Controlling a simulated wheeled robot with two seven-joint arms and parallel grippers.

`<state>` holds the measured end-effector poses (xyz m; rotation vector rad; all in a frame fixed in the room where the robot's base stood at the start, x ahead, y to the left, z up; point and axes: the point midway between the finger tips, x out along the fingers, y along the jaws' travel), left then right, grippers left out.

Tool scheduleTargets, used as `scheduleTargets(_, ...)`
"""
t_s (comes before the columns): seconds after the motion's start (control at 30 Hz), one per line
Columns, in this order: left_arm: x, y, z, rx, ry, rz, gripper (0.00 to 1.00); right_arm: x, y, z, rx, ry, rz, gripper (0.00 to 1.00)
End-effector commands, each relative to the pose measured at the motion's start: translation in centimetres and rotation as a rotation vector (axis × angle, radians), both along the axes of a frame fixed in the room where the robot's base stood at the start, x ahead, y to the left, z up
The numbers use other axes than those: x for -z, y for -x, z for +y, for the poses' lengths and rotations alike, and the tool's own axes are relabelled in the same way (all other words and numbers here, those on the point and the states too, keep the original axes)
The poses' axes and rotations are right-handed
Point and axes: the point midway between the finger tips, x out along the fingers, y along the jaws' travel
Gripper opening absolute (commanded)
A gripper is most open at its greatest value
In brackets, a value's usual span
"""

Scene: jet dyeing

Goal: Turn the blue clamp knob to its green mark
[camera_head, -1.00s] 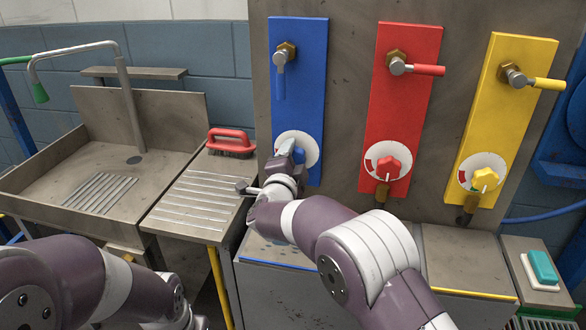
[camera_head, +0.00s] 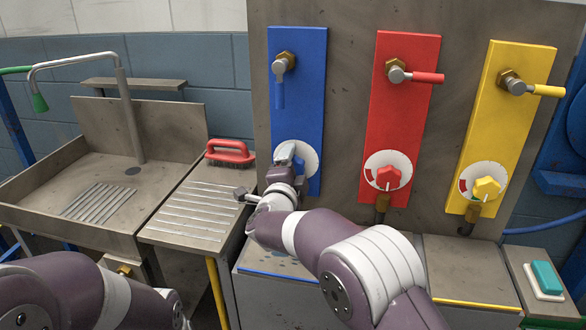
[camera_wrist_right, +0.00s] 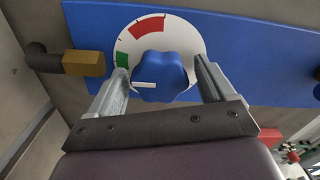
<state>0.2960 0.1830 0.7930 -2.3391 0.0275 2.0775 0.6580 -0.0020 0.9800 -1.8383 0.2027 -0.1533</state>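The blue clamp knob (camera_wrist_right: 160,77) sits on a white dial (camera_wrist_right: 188,40) on the blue panel (camera_wrist_right: 250,45). Its white pointer line (camera_wrist_right: 145,85) points left in the wrist view. My right gripper (camera_wrist_right: 160,72) is open, one finger on each side of the knob, with gaps visible. In the head view my right gripper (camera_head: 287,154) is in front of the dial (camera_head: 309,158) and hides the knob. My left arm shows at lower left; its gripper is out of view.
Red (camera_head: 388,178) and yellow (camera_head: 486,188) knobs sit on panels to the right. Lever valves are above each dial, the blue panel's lever (camera_head: 280,90) hanging down. A red brush (camera_head: 231,152) lies on the ribbed counter beside the sink (camera_head: 90,200). A brass block (camera_wrist_right: 84,64) is left of the dial.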

Motion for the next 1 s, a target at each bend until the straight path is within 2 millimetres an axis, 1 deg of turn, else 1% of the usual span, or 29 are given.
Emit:
scheduleTargets(0.17,0.0,0.0,0.0,0.0,0.0,0.0,0.0,0.0,0.2,0.1,-0.001,0.001,0.0,0.83)
scheduleTargets(0.27,0.1,0.0,0.0,0.0,0.0,0.0,0.0,0.0,1.5,0.5,-0.004,0.001,0.0,0.83)
scheduleTargets(0.37,0.1,0.0,0.0,0.0,0.0,0.0,0.0,-0.1,4.0,1.1,-0.005,0.001,0.001,0.83)
scheduleTargets(0.5,0.1,0.0,0.0,0.0,0.0,0.0,0.0,0.0,7.8,1.8,-0.005,0.002,0.001,0.83)
scheduleTargets(0.6,0.1,0.0,0.0,0.0,0.0,0.0,0.0,0.0,10.1,2.3,-0.004,0.0,-0.001,0.83)
scheduleTargets(0.7,0.0,0.0,0.0,0.0,0.0,0.0,0.0,0.0,11.6,2.6,-0.002,0.0,0.001,0.83)
scheduleTargets(0.83,0.0,0.0,0.0,0.0,0.0,0.0,0.0,0.0,12.4,2.7,-0.001,0.0,0.0,0.83)
scheduleTargets(1.0,0.0,0.0,0.0,0.0,0.0,0.0,0.0,0.0,12.4,2.7,0.0,0.0,0.0,0.83)
